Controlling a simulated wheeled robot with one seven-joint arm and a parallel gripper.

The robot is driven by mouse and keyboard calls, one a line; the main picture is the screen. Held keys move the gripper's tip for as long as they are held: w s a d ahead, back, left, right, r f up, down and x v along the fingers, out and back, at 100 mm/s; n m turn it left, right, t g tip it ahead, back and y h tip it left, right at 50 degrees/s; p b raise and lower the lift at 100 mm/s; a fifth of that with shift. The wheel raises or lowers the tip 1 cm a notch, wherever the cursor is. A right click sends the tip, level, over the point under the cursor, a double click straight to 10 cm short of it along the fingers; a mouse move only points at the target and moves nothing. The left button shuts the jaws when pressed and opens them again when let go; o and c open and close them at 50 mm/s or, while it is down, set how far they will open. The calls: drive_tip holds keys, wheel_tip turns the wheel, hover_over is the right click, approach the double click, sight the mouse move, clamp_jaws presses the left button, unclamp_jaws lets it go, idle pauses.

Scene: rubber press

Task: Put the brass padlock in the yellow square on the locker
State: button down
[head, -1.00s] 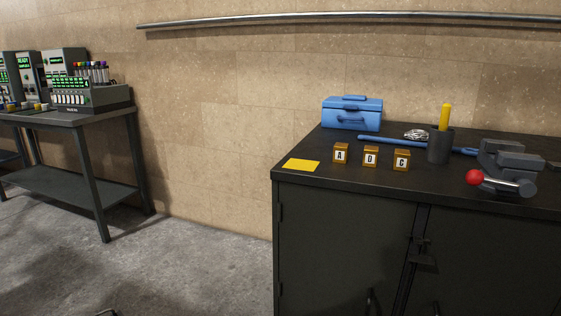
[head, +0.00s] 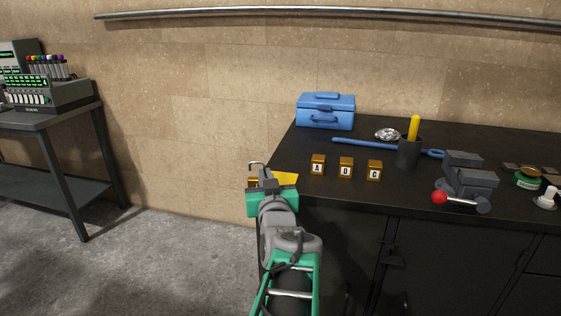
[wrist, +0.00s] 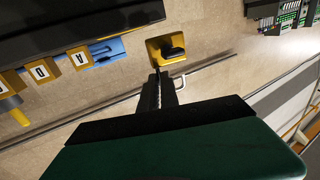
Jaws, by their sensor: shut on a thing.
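The brass padlock (head: 252,183) is held at the tip of my gripper (head: 265,176), beside the locker's left end in the head view. Its pale metal shackle sticks up there, and my fingers hide part of its body. In the wrist view the brass body (wrist: 154,52) is at the far end of my shut fingers (wrist: 160,80), with the shackle to their right. The yellow square (head: 287,179) lies flat at the left end of the dark locker top (head: 330,190). My gripper partly covers it in the head view. The padlock appears raised, though its exact height is unclear.
Letter blocks A (head: 318,166), D (head: 346,168) and C (head: 374,171) stand right of the square. A blue toolbox (head: 325,112) is behind them. A dark cup (head: 408,153) and a vise (head: 466,180) stand farther right.

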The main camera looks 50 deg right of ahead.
drive_tip(key=s+d+r+m+g+h+p, duration=0.25)
drive_tip(key=s+d+r, duration=0.25)
drive_tip(key=s+r, duration=0.65)
drive_tip(key=w+d+f, duration=0.2)
drive_tip(key=w+f, duration=0.1)
drive_tip(key=w, duration=0.1)
drive_tip(key=w+d+f, duration=0.2)
drive_tip(key=w+f, duration=0.1)
drive_tip(key=w, duration=0.1)
drive_tip(key=w+d+f, duration=0.3)
drive_tip(key=w, duration=0.2)
drive_tip(key=shift+f, duration=0.35)
drive_tip(key=shift+f+b, duration=0.35)
drive_tip(key=shift+f, duration=1.5)
drive_tip(key=c, duration=1.6)
unclamp_jaws()
drive_tip(key=shift+r, duration=0.1)
